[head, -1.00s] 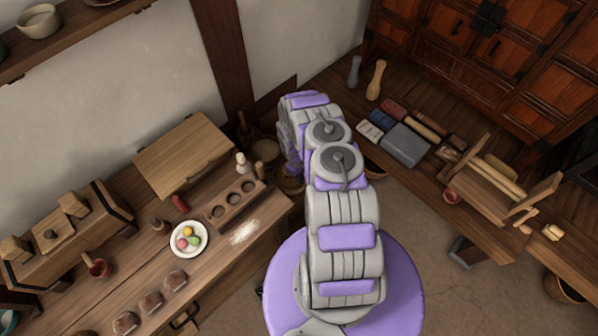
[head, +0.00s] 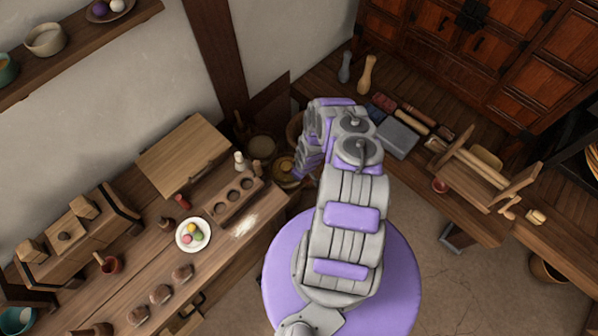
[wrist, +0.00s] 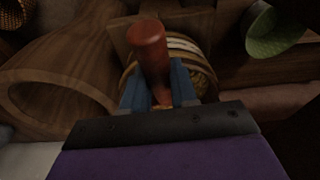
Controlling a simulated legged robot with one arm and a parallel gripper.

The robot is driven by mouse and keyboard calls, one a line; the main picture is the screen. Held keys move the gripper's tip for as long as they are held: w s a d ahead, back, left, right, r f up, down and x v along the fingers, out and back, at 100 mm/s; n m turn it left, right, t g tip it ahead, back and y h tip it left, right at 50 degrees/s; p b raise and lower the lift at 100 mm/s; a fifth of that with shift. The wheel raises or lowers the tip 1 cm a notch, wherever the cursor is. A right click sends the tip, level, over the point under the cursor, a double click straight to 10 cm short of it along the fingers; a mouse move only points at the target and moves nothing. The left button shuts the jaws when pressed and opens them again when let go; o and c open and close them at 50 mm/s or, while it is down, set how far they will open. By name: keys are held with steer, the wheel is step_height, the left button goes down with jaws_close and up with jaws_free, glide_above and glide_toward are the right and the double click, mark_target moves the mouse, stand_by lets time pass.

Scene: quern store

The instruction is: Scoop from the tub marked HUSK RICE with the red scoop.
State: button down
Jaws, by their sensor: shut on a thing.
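My gripper (wrist: 157,90) is shut on a reddish-brown rounded handle (wrist: 149,42), which I take to be the red scoop's; it stands up between the blue fingers. The scoop's bowl is hidden. Just behind and below it in the wrist view is a round, pale-banded tub (wrist: 205,60) with grainy golden-brown contents. No marking is readable, so I cannot tell if it is the HUSK RICE tub, nor whether the scoop touches the contents. In the head view my arm hides the gripper; a tub with yellowish contents (head: 285,167) stands beside the arm's end.
In the wrist view a large wooden hollow vessel (wrist: 65,80) lies close at left and a green bowl (wrist: 275,32) at upper right. In the head view another tub (head: 262,147) stands in the corner, by the bench with a wooden block with round hollows (head: 232,201).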

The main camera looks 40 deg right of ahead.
steer(key=shift+s+d+t, duration=0.1)
steer(key=shift+t, duration=0.4)
steer(key=shift+r+p, duration=0.25)
steer(key=shift+p, duration=0.05)
steer(key=shift+t, duration=0.6)
steer(key=shift+r+p, duration=1.3)
steer(key=shift+r, duration=1.1)
steer(key=shift+r, duration=0.1)
